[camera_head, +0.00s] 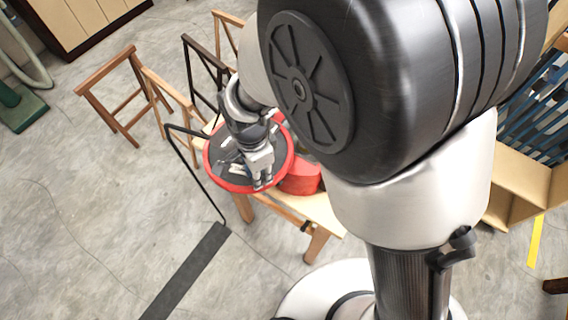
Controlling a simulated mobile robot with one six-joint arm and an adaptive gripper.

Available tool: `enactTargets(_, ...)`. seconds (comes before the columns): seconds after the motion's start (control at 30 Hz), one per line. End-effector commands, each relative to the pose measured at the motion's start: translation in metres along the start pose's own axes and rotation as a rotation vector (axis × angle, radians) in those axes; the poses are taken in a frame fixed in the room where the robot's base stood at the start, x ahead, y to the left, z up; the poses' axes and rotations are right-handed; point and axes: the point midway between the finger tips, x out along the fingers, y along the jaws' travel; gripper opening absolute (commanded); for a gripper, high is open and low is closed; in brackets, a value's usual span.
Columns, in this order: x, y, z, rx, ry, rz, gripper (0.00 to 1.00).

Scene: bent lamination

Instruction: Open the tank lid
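A round dark disc with a red rim (213,170) is at the centre left of the head view, over a wooden bench. It may be the tank lid, but I cannot tell for sure. A red rounded body (301,178), perhaps the tank, shows beside it at the right, partly hidden by my arm. My gripper (262,184) points down at the near right part of the disc, close to the red rim. Whether it touches is unclear. Its fingers are too small to tell open from shut.
The light wooden bench (322,216) stands on a grey concrete floor. Wooden trestles (120,95) and dark metal frames (190,70) stand behind and left. A wooden shelf unit (515,180) is at the right.

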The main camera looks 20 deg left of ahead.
Motion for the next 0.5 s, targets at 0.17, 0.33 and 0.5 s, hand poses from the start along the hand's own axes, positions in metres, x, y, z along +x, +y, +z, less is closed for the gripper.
enactTargets(0.17, 0.001, -0.02, 0.027, 0.137, 0.0, 0.0, 0.0)
enactTargets(0.33, 0.0, -0.036, 0.043, 0.242, 0.0, 0.0, 0.0)
enactTargets(0.5, 0.0, -0.047, 0.053, 0.311, 0.0, 0.0, 0.0)
